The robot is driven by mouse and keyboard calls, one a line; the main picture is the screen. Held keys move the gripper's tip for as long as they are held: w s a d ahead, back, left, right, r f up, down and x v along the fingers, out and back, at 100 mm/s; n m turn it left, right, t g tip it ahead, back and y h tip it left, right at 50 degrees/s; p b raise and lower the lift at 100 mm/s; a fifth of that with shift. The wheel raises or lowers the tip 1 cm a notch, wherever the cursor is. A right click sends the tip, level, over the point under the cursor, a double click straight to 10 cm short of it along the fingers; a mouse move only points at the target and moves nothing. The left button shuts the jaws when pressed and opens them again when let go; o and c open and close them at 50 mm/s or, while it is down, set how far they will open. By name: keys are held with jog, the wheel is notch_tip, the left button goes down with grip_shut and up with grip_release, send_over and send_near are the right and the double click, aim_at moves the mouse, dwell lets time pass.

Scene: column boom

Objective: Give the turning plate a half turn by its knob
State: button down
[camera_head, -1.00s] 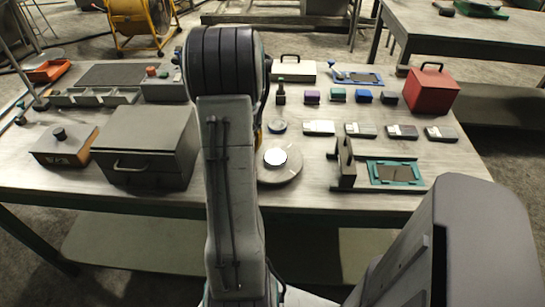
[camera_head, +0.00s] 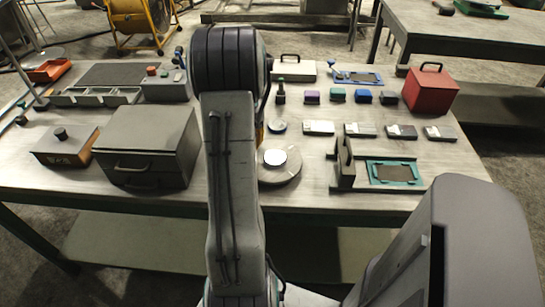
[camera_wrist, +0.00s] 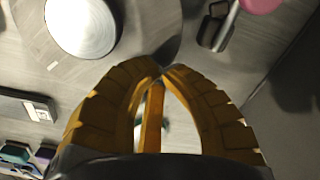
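The turning plate (camera_head: 293,172) is a round grey disc with a bright silver centre (camera_head: 274,157), near the table's front edge just right of my arm. In the wrist view the plate (camera_wrist: 125,60) fills the upper left, with its silver centre (camera_wrist: 82,24). My gripper (camera_wrist: 162,70) has yellow-brown fingers whose tips meet close to the plate's rim. I see nothing between the tips.
A grey lidded box (camera_head: 148,140) stands left of my arm. A holder with a teal frame (camera_head: 395,173) lies right of the plate. Several small blocks and a red case (camera_head: 430,92) are behind. A pink round thing (camera_wrist: 262,4) shows at the wrist view's top right.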

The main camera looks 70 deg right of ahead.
jog(key=shift+d, duration=0.4)
jog(key=shift+a, duration=0.55)
jog(key=shift+r, duration=0.1)
notch_tip(320, 180, up, 9)
jog(key=p, duration=0.7)
dwell(0.4)
dwell(0.7)
